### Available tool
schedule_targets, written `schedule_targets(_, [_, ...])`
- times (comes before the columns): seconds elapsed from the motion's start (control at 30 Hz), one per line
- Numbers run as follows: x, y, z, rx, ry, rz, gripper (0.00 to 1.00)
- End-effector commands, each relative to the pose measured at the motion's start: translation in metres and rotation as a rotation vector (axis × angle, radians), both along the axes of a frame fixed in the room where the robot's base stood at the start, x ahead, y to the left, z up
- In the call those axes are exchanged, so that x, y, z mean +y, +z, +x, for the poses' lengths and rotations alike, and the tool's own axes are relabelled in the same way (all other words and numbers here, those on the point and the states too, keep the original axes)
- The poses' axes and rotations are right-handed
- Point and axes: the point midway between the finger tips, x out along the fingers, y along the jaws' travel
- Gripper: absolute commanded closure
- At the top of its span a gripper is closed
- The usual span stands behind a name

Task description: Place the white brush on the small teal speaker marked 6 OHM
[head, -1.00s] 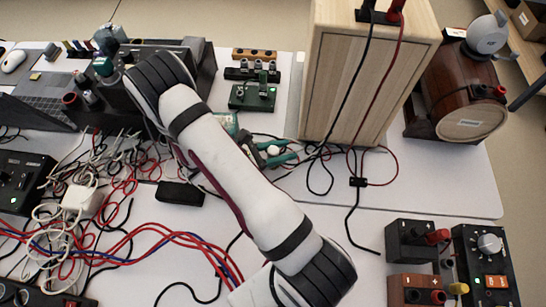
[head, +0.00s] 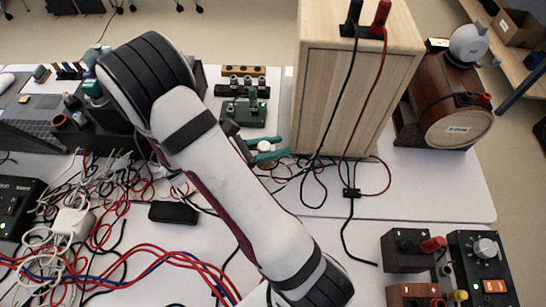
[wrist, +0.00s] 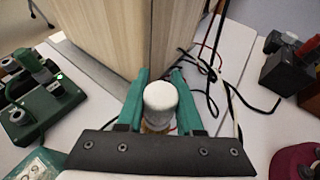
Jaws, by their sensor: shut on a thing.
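In the wrist view the gripper (wrist: 160,105) is shut on the white brush (wrist: 160,97), whose rounded white top shows between the fingers. In the head view the brush (head: 264,145) is a small white spot between them. I cannot make out a 6 OHM marking in any view. A pale teal thing (wrist: 36,164) is cut off at the wrist view's lower left; I cannot tell whether it is the speaker.
A tall wooden cabinet (head: 345,100) with black and red leads stands right beyond my gripper. A green terminal board (head: 244,113) is left of it. Cables tangle at left, near a black box (head: 174,212). A wooden barrel (head: 445,105) stands right.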

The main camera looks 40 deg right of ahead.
Motion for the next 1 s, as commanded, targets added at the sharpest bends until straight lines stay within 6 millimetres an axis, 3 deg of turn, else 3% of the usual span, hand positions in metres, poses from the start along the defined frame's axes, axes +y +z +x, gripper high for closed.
schedule_targets(0.17, [-0.001,0.018,0.003,-0.002,0.014,0.004,1.00])
schedule_targets(0.27, [-0.008,0.038,0.020,-0.012,0.101,0.023,1.00])
schedule_targets(0.4, [-0.018,0.080,0.050,-0.013,0.285,0.027,1.00])
schedule_targets(0.53, [-0.022,0.109,0.067,-0.001,0.405,0.005,1.00])
schedule_targets(0.63, [-0.010,0.103,0.084,0.006,0.437,0.000,1.00])
schedule_targets(0.83, [0.034,0.065,0.129,0.006,0.434,0.000,1.00])
schedule_targets(1.0, [0.054,0.046,0.151,0.006,0.430,0.000,1.00])
